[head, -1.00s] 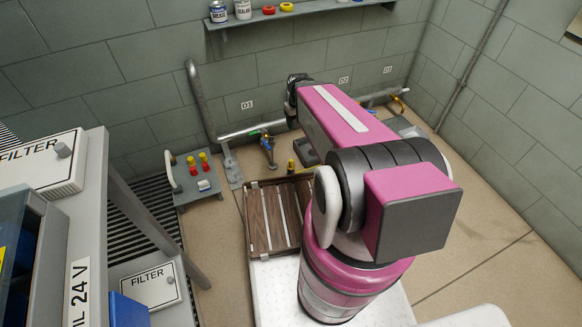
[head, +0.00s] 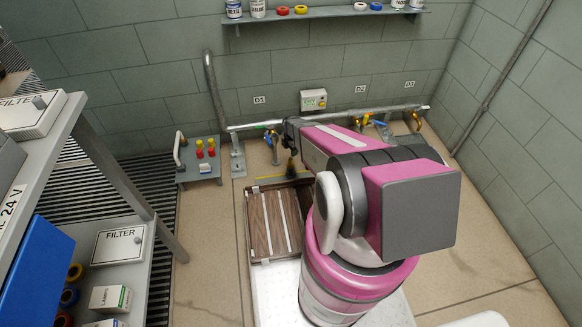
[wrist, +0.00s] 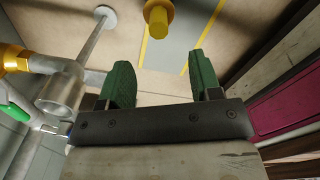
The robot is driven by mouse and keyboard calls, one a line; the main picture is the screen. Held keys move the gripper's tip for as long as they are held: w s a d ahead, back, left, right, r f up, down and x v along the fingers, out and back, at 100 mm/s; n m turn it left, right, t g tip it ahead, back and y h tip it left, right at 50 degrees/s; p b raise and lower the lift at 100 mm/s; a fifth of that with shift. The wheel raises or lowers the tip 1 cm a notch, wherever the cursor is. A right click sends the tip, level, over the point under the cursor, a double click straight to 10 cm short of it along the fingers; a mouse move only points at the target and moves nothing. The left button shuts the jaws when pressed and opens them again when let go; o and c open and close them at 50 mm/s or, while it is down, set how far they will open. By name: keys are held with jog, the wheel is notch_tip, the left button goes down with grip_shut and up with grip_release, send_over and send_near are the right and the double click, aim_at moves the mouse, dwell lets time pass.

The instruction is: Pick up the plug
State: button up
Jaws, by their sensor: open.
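In the wrist view the plug (wrist: 158,16) is a yellow round piece with a wide flange. It lies ahead of my gripper (wrist: 160,72), near the top edge and roughly in line with the gap between the fingers. The two green fingers are apart with nothing between them, and a gap separates them from the plug. In the head view my gripper (head: 292,166) points down past the far end of the wooden crate. I cannot make out the plug there; my arm and gripper seem to cover it.
A slatted wooden crate (head: 257,225) stands just before my gripper. A wall pipe (head: 390,108) with valves runs behind it. A grey stand (head: 214,171) with red and yellow pieces is to the left, near a shelf unit (head: 128,172). Floor at right is clear.

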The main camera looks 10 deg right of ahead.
aim_at(290, 159)
jog(key=shift+w+f, duration=0.1)
jog(key=shift+f, duration=0.6)
notch_tip(290, 159, down, 10)
jog(key=shift+a+r, duration=0.1)
jog(key=c, duration=1.1)
